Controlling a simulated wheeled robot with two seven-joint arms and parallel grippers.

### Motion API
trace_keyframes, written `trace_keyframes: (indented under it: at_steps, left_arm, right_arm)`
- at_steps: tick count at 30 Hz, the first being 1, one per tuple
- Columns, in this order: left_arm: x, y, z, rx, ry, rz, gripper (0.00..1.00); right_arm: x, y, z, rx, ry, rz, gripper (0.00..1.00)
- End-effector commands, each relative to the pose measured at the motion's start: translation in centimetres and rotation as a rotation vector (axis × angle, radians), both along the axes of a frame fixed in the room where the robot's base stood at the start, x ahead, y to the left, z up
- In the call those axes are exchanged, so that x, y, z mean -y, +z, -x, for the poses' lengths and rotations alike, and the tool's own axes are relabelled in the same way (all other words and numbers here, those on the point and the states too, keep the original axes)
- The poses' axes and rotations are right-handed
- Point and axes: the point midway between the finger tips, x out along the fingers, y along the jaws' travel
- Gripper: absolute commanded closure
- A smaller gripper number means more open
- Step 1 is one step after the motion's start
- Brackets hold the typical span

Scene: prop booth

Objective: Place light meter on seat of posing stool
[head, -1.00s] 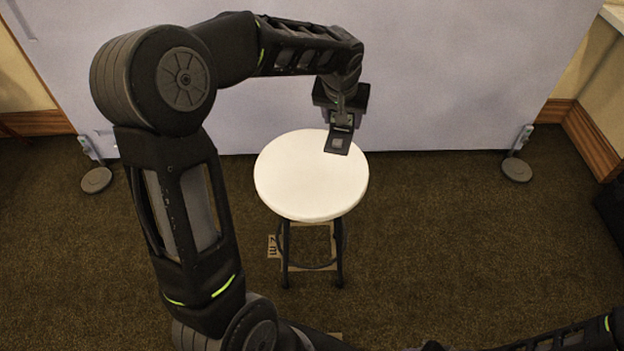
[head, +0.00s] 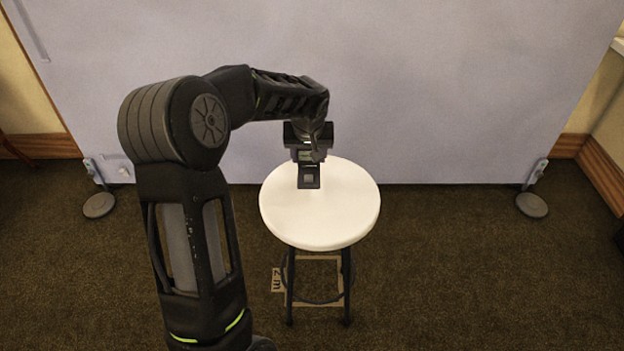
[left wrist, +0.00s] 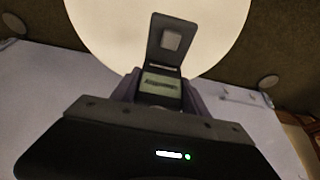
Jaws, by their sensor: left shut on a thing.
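The light meter (head: 309,176) is a small dark device with a pale square on its flat end. My left gripper (head: 308,158) is shut on it, over the back part of the posing stool's round white seat (head: 325,215). In the left wrist view the light meter (left wrist: 168,50) sticks out from between the fingers of the gripper (left wrist: 160,92), with the white seat (left wrist: 100,25) behind it. I cannot tell whether the meter touches the seat. My right gripper is not in view.
A pale grey backdrop panel (head: 450,90) stands behind the stool on feet, one at the left (head: 99,205) and one at the right (head: 532,205). A marked card (head: 278,279) lies on the brown carpet by the stool legs. The seat's front is clear.

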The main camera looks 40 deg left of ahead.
Motion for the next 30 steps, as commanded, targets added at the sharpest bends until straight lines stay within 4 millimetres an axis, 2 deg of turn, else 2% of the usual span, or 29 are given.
trace_keyframes:
  at_steps: [3, 14, 22, 25, 30]
  left_arm:
    - [0.0, -1.2, -0.1, 0.002, 0.0, 0.0, 1.0]
    - [0.0, -1.7, 0.0, 0.002, 0.0, 0.0, 1.0]
    - [0.0, -5.7, 0.0, 0.0, -0.001, 0.0, 1.0]
    - [0.0, -6.3, 0.0, 0.002, 0.0, 0.0, 1.0]
    - [0.0, -6.3, -0.1, 0.003, 0.0, -0.001, 1.0]
  right_arm:
    - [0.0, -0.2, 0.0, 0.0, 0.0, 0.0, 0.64]
    - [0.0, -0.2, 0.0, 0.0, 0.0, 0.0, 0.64]
    - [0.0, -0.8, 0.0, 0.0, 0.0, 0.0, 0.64]
    - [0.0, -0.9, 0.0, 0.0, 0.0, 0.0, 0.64]
    - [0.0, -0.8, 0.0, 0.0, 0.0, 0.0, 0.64]
